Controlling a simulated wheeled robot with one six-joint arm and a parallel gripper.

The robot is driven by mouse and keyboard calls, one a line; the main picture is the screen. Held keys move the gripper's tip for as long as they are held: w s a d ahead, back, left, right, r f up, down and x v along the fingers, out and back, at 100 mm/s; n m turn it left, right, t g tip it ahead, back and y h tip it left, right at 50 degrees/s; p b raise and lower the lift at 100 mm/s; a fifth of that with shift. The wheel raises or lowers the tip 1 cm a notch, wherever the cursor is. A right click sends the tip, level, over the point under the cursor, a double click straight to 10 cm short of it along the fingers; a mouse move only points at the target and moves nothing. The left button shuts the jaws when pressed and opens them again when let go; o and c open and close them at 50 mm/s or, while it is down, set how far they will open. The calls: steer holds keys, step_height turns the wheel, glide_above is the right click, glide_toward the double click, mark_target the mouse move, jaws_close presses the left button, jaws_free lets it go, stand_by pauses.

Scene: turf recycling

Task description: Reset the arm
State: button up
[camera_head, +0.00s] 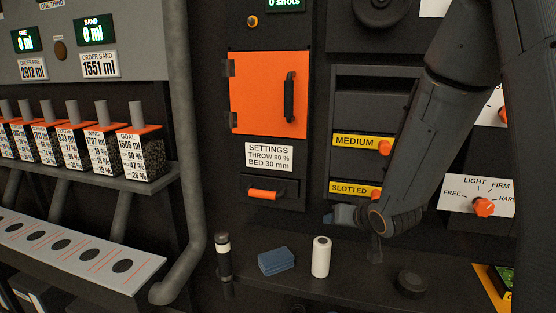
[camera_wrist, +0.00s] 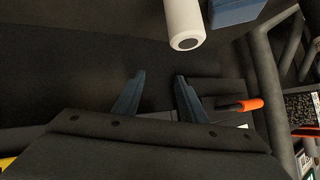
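My gripper (camera_head: 342,215) is in front of the dark panel, beside the yellow SLOTTED label (camera_head: 350,189) and above the shelf. In the wrist view my gripper (camera_wrist: 159,80) has its two blue-grey fingers apart with nothing between them. My arm comes down from the upper right of the head view, bent at the wrist. A white cylinder (camera_head: 321,257) stands upright on the shelf below the gripper, apart from it. It also shows at the top of the wrist view (camera_wrist: 183,20).
A blue block (camera_head: 276,261), a black cylinder with a pale band (camera_head: 223,258) and a black puck (camera_head: 411,284) are on the shelf. The orange door (camera_head: 266,95) is shut. A drawer with an orange handle (camera_head: 263,194) is below it. Labelled containers (camera_head: 142,155) line the left.

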steer(key=s+d+f+g+h, duration=0.1)
steer(key=s+g, duration=0.9)
steer(key=s, duration=1.8)
steer(key=shift+d+f+n+h, duration=0.25)
steer(key=shift+d+h, duration=0.25)
steer(key=shift+h, duration=0.3)
